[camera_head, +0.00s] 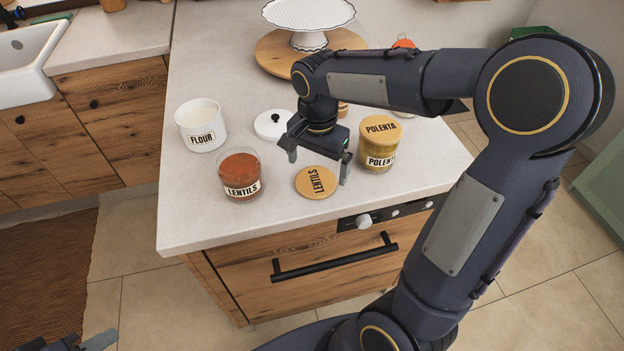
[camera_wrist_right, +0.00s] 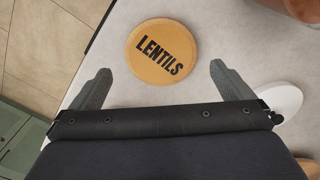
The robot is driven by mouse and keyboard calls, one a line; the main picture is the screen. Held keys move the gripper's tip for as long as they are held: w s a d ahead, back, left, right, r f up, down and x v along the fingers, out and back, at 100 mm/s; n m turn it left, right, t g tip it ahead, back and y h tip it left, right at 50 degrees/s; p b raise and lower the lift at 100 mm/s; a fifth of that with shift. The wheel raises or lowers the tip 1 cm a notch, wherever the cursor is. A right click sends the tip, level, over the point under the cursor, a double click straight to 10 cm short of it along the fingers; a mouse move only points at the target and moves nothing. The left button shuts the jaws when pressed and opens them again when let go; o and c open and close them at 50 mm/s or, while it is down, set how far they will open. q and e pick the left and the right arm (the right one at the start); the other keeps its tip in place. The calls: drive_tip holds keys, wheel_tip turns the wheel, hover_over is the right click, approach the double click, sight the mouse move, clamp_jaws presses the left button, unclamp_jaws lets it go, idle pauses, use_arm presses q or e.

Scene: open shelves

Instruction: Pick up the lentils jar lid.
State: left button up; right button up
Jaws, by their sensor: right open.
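The lentils jar lid (camera_head: 316,183) is a round wooden disc marked LENTILS, lying flat on the pale counter near its front edge. It also shows in the right wrist view (camera_wrist_right: 160,38), just beyond the fingers. My right gripper (camera_head: 318,167) is open and empty above the lid, its fingers apart on either side; it also shows in the right wrist view (camera_wrist_right: 160,68). The open lentils jar (camera_head: 240,176), glass with orange-red contents, stands to the left of the lid. Part of my left gripper (camera_head: 90,341) shows at the bottom left corner, mostly cut off.
The polenta jar (camera_head: 380,158), with its wooden lid on, stands close to the right of the gripper. An open white flour jar (camera_head: 201,127) and a white lid (camera_head: 271,124) are behind to the left. A cake stand (camera_head: 308,17) stands at the back. The front left counter is clear.

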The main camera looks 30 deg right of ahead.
sight(316, 181)
drive_tip(key=shift+a+f, duration=0.1)
drive_tip(key=shift+f, duration=1.65)
drive_tip(key=shift+f, duration=0.1)
drive_tip(key=c, duration=0.9)
drive_tip(key=shift+o, duration=0.2)
